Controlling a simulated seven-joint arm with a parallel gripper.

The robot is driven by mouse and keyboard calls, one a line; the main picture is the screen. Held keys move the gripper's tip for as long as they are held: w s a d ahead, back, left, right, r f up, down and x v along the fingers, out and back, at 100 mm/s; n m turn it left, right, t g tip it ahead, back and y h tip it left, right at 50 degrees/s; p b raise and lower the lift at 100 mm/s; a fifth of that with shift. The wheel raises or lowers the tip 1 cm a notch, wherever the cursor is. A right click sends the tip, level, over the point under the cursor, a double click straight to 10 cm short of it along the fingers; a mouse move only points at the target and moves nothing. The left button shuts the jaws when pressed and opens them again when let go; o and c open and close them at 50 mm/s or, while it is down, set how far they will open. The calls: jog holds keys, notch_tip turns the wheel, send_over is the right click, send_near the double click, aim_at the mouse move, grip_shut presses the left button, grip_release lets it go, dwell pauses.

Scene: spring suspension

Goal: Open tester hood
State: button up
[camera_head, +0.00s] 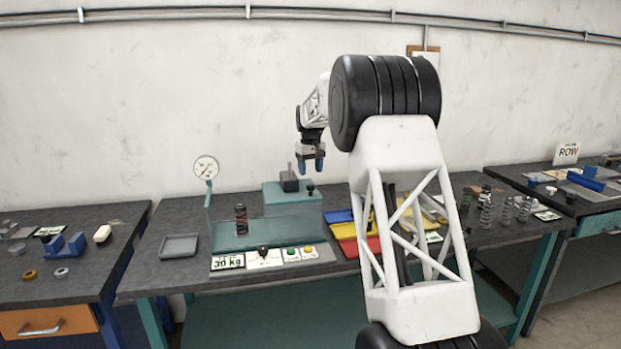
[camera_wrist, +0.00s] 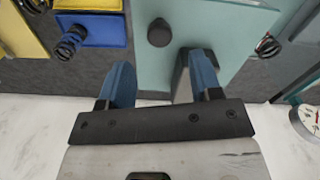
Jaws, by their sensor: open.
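The tester (camera_head: 293,198) is a teal block with a dark unit on top, on the middle bench. A clear, faintly green hood (camera_head: 222,212) appears to stand around a dark red spring (camera_head: 240,219) at its left; its edges are hard to make out. A black knob (camera_head: 311,187) stands at the tester's right. My gripper (camera_head: 311,167) points down above the tester, open and empty. In the wrist view, the black knob (camera_wrist: 160,32) lies beyond and between the open blue fingertips (camera_wrist: 155,72), apart from them. Whether the knob belongs to the hood I cannot tell.
A pressure gauge (camera_head: 206,168) rises at the tester's left. A label and button panel (camera_head: 264,258) lies in front. A grey tray (camera_head: 179,246) is at left. Yellow, blue and red trays (camera_head: 361,247) lie at right, with several springs (camera_head: 505,211) beyond.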

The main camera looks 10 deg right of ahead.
jog(key=shift+r, duration=0.9)
jog(key=shift+s+a+r, duration=0.1)
jog(key=shift+s+r, duration=0.25)
jog(key=shift+s, duration=0.1)
jog(key=s+a+r+m, duration=0.1)
jog(key=s+r, duration=0.2)
jog(key=s, duration=0.8)
jog(key=s+a+r+t, duration=0.1)
jog(key=s+a+r, duration=0.15)
jog(key=s, duration=0.85)
jog(key=s+a+r+m, duration=0.1)
jog(key=s+r, duration=0.2)
jog(key=s, duration=0.8)
jog(key=s+f, duration=0.4)
jog(key=s, duration=0.8)
jog(key=s+a+f+t, duration=0.1)
jog(key=s+f, duration=0.3)
jog(key=s, duration=0.9)
jog(key=s+a+f+m, duration=0.1)
jog(key=s+f, duration=0.3)
jog(key=s, duration=0.9)
jog(key=shift+f+t, duration=0.3)
jog(key=shift+f, duration=0.1)
